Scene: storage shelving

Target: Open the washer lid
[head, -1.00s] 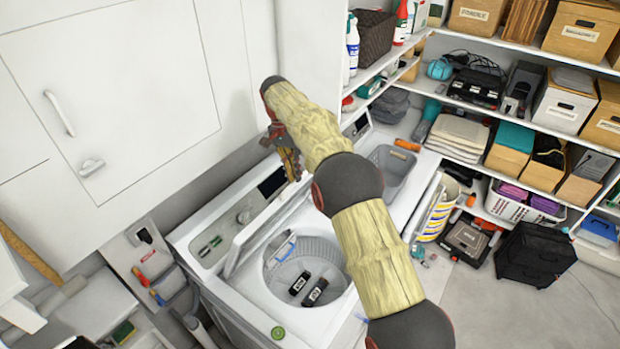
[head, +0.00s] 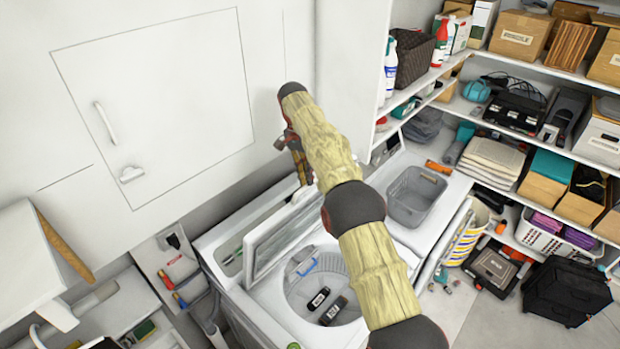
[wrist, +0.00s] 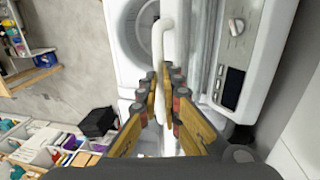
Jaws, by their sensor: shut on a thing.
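The white washer (head: 240,300) stands below the wall cabinet. Its lid (head: 285,237) is raised steeply toward the back, its framed underside facing the open drum (head: 300,290). My gripper (head: 303,180) is at the lid's upper right end in the head view. In the wrist view my gripper (wrist: 170,75) is shut on a slim white bar-like part of the lid (wrist: 160,45). The exact contact is partly hidden by the fingers. The washer drum (wrist: 130,45) shows left of the bar, and the control panel with its knob (wrist: 236,27) is on the right.
Two dark items (head: 333,311) and a blue-handled one (head: 306,266) lie in the drum. A grey basket (head: 415,195) sits on the neighbouring machine. The wall cabinet (head: 150,110) is behind and left; stocked shelves (head: 480,110) are at right. Some floor is clear at lower right.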

